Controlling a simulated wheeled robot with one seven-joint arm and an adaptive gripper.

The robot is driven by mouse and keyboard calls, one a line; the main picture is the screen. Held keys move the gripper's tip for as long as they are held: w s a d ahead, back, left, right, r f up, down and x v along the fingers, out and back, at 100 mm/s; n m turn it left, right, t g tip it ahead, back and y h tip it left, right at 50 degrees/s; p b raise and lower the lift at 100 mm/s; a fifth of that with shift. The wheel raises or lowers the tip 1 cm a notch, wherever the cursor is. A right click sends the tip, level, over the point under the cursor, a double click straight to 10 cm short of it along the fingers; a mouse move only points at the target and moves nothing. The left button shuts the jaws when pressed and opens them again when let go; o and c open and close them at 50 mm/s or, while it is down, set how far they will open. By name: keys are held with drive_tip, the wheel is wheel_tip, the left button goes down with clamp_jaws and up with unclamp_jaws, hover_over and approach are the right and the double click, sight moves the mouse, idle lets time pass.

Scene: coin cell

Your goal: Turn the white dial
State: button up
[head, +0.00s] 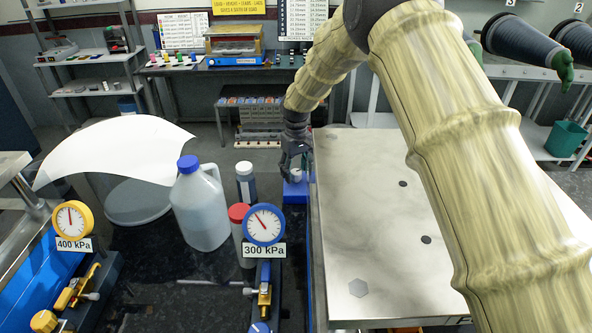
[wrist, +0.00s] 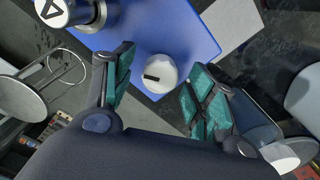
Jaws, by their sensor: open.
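The white dial (wrist: 159,74) is a round knob with a dark bar mark on its face, on a blue base (wrist: 185,25) in the wrist view. My gripper (wrist: 155,92) is open, with one green-padded finger on each side of the dial and a gap to each. I cannot tell how far the fingertips reach down along it. In the head view my gripper (head: 293,168) hangs over a small blue block (head: 295,190) by the left edge of the metal table. The dial's face is mostly hidden there.
A metal-topped table (head: 345,235) lies right of my gripper. A jug with a blue cap (head: 202,210), a dark bottle (head: 246,183), a red-capped bottle (head: 240,232) and a blue gauge marked 300 kPa (head: 264,225) stand close by. A yellow gauge (head: 72,218) is at far left.

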sight(296, 171)
drive_tip(key=shift+r, duration=0.1)
wheel_tip(296, 171, up, 12)
idle(0.5)
